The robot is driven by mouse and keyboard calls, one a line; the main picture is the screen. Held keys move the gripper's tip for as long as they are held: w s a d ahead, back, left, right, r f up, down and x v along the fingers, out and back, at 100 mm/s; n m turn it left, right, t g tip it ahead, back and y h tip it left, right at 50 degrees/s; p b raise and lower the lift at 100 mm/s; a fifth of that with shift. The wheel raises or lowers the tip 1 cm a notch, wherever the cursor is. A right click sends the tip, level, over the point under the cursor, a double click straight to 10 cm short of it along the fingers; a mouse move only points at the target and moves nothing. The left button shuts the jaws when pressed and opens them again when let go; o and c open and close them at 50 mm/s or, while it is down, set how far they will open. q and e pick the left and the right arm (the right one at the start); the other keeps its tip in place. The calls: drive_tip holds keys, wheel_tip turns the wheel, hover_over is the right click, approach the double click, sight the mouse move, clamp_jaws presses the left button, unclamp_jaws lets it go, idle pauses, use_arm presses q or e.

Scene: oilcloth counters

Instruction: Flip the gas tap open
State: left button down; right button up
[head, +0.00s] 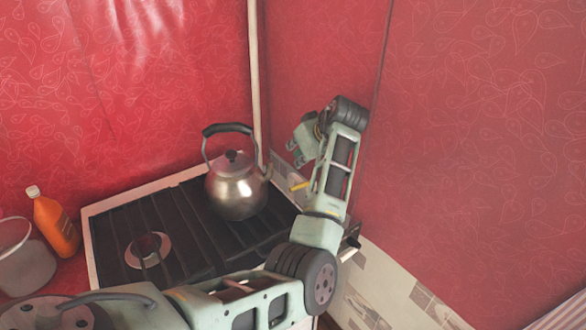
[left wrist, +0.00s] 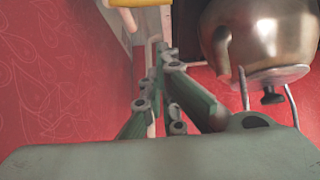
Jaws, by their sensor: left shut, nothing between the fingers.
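The gas tap shows as a yellow lever (head: 299,186) in the head view, just right of the stove by the tiled strip of the wall. Its yellow part (left wrist: 128,3) is cut off by the top edge in the left wrist view. What it is mounted on is mostly hidden behind my left arm. My left gripper (head: 294,154) is above the lever and apart from it, near the corner. In the left wrist view its green fingers (left wrist: 161,50) are together with nothing between them. My right gripper is not in view.
A steel kettle (head: 236,190) with a black handle stands on the stove (head: 190,226), close to the left gripper; it also fills the top right of the left wrist view (left wrist: 262,35). An orange bottle (head: 56,224) and a pot (head: 24,262) stand at left. Red walls close the corner.

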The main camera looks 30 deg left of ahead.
sight(302, 186)
use_arm(q)
drive_tip(key=p+x, duration=0.2)
drive_tip(key=x, duration=0.7)
drive_tip(key=d, duration=0.1)
drive_tip(key=s+d+f+p, duration=0.1)
drive_tip(key=d, duration=0.1)
drive_tip(key=shift+s+d+f+p, duration=0.1)
drive_tip(key=shift+s+f+p, duration=0.1)
drive_tip(key=shift+f+p, duration=0.1)
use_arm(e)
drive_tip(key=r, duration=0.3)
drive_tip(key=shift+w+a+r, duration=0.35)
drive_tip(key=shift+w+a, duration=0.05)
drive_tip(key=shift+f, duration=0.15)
